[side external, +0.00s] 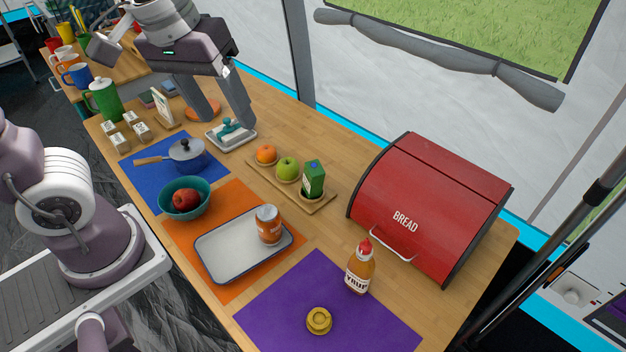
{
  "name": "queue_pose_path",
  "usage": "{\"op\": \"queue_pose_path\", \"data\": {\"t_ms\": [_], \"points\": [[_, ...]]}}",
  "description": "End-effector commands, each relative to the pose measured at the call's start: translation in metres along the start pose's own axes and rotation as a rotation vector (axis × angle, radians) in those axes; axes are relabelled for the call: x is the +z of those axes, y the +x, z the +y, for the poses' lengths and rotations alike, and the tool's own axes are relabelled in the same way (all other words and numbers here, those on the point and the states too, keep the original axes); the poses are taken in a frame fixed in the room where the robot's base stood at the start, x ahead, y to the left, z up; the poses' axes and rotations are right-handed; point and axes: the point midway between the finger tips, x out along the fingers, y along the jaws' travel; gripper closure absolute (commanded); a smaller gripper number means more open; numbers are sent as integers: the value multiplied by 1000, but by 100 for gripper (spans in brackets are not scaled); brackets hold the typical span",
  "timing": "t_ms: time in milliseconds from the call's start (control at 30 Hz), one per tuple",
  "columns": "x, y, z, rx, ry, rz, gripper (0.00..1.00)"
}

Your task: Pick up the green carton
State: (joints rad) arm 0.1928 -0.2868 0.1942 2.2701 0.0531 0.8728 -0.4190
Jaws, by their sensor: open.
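The green carton (312,179) stands upright in the right end of a wooden tray (318,207), in the middle of the table. A green apple (288,168) and an orange (266,154) sit in the same tray to its left. My gripper (228,122) is open and empty, pointing down above the far left part of the table. It is up and to the left of the carton, near a butter dish with a teal item (231,131). The carton is not covered by the gripper in this view.
A red bread box (430,205) stands right of the carton. A teal bowl (184,206), a lidded pot (187,154) and a green jug (106,100) are on the left.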

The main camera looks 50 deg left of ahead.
Motion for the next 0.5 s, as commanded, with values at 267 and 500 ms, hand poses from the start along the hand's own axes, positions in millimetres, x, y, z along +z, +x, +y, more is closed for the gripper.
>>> {"op": "queue_pose_path", "data": {"t_ms": [267,500], "points": [[-86,155,14,-447,-504,6,40],[-130,283,12,-731,-643,533,40]]}}
